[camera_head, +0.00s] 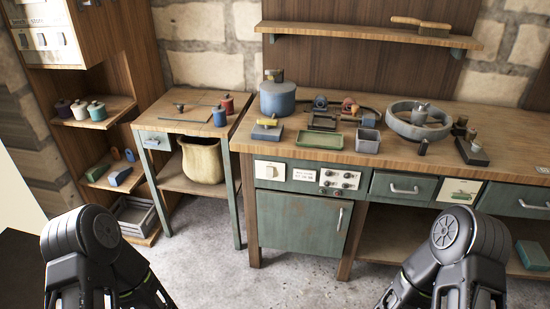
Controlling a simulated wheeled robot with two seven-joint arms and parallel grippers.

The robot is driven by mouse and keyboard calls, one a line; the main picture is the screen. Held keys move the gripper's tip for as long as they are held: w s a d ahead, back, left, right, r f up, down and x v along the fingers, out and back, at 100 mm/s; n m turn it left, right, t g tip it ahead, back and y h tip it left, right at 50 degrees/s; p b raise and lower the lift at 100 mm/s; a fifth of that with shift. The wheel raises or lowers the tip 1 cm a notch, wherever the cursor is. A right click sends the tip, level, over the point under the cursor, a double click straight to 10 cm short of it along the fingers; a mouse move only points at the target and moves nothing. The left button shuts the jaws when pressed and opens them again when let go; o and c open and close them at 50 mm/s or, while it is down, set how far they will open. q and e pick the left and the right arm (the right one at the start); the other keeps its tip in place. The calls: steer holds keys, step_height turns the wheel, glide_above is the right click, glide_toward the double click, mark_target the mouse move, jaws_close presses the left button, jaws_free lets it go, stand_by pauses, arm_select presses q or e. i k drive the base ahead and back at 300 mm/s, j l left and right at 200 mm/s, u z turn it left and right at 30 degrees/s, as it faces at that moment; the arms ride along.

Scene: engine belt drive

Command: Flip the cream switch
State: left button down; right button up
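A cream switch plate (270,170) sits on the green front of the workbench, at the left end just under the wooden top. It has a small raised part in its middle; its position is too small to tell. A white label (304,175) is right beside it. My left and right arms show only as dark joints and links at the bottom left and bottom right, well apart from the switch. Neither gripper is in view.
A panel with several knobs (339,182) is right of the label. A green cabinet door (300,222) is below. The benchtop (365,158) holds a blue pot (278,99), trays and a large grey ring (418,121). A smaller table (190,118) stands left. The floor (290,285) in front is clear.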

mark_target(270, 170)
steer(key=i+l+u, duration=0.1)
steer(key=i+l, duration=0.15)
steer(key=i+l+u, duration=0.1)
steer(key=i+l, duration=0.15)
steer(key=l, duration=0.25)
steer(key=i+l+u, duration=0.1)
steer(key=l, duration=0.25)
steer(key=i+l, duration=0.3)
steer(key=l, duration=0.15)
steer(key=j+u, duration=0.05)
